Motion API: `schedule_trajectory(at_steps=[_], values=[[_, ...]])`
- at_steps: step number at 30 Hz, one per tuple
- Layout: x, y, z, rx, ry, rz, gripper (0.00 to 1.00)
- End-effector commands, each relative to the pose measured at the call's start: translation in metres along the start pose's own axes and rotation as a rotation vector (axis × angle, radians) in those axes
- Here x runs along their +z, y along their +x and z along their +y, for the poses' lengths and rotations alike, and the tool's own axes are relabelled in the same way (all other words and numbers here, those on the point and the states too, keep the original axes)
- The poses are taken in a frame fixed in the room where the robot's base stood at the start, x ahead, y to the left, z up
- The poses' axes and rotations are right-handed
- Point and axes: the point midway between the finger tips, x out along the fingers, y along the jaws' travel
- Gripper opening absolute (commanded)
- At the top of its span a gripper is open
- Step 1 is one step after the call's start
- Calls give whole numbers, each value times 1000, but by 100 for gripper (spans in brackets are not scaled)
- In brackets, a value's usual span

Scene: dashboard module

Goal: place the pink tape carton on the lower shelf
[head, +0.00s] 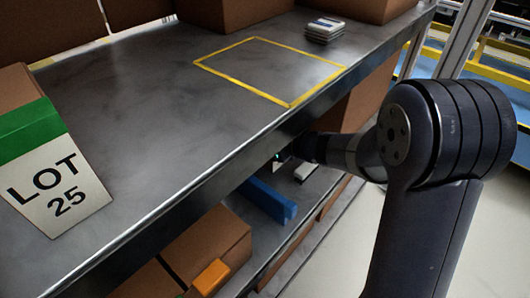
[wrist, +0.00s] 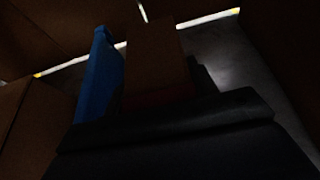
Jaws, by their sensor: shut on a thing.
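My gripper (head: 284,157) reaches in under the front edge of the upper shelf (head: 150,110), and its fingers are mostly hidden in the head view. In the dark wrist view my gripper (wrist: 160,92) is shut on a brown carton (wrist: 155,52). A dim reddish band shows low on this carton, near the jaws; the light is too poor to confirm pink tape. The lower shelf (head: 272,240) lies below, and part of its surface shows in the wrist view (wrist: 228,60). I cannot tell whether the carton touches it.
A blue upright piece (head: 268,200) stands on the lower shelf, left of the held carton in the wrist view (wrist: 98,80). Brown boxes (head: 208,243) and an orange item (head: 210,277) are nearer. A box (head: 355,100) stands right, under the upper shelf. Bare lower shelf shows right of the carton.

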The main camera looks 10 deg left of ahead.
Motion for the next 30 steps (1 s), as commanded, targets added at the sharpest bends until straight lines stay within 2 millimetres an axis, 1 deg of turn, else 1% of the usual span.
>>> schedule_trajectory(at_steps=[1,3,6,15,19,20,27,30], values=[[-13,6,0,1,5,1,18],[-23,10,0,0,3,1,18],[-32,14,0,0,2,0,18],[-33,14,0,-1,0,-2,18],[-37,15,0,-1,0,-2,18],[-38,15,0,0,1,1,55],[-37,15,0,0,1,1,75],[-36,15,0,0,1,1,76]])
